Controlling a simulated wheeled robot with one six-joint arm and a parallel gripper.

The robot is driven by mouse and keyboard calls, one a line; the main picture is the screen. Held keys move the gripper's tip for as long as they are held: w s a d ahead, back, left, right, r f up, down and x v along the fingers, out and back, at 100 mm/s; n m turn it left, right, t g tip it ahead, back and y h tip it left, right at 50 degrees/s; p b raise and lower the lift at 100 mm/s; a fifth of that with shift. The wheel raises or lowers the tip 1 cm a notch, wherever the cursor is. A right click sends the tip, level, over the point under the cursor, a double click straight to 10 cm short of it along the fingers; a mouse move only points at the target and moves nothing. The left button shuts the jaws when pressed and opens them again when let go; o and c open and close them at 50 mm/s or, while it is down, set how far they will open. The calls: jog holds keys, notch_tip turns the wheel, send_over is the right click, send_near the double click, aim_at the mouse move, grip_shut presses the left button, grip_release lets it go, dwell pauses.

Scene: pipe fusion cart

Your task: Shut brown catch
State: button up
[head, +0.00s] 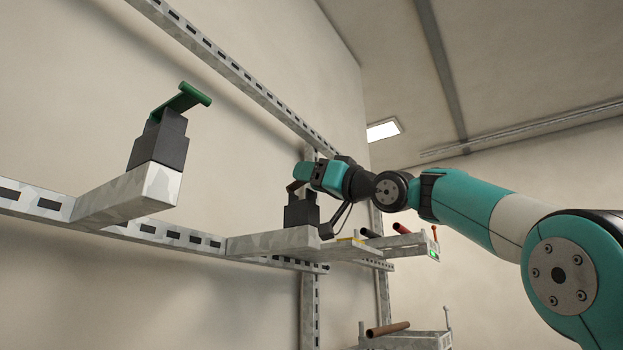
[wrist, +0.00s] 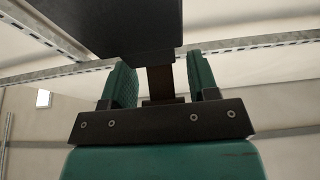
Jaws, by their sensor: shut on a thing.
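The brown catch (head: 294,186) sits on a black block (head: 301,211) on the middle bracket in the head view. Most of its lever is hidden behind my gripper (head: 306,172). In the wrist view the brown lever (wrist: 160,84) runs between the two teal fingers of my gripper (wrist: 162,80), with its crossbar close to the palm. My gripper is shut on the brown catch's handle. The black block (wrist: 105,25) stands just beyond the fingertips there. How far the lever is turned is hard to tell.
A green catch (head: 182,99) stands raised on another black block on the left bracket (head: 130,195). Slotted metal rails (head: 235,68) run along the wall. At the right is a shelf with a red-knobbed pin (head: 434,233) and dark rollers. A brown pipe (head: 388,328) lies below.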

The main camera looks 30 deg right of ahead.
jog(key=shift+f, duration=0.15)
jog(key=o, duration=1.3)
jog(key=shift+c, duration=0.2)
jog(key=b+v, duration=0.8)
jog(key=v, duration=0.9)
jog(key=shift+s, duration=0.15)
jog(key=shift+d, duration=0.15)
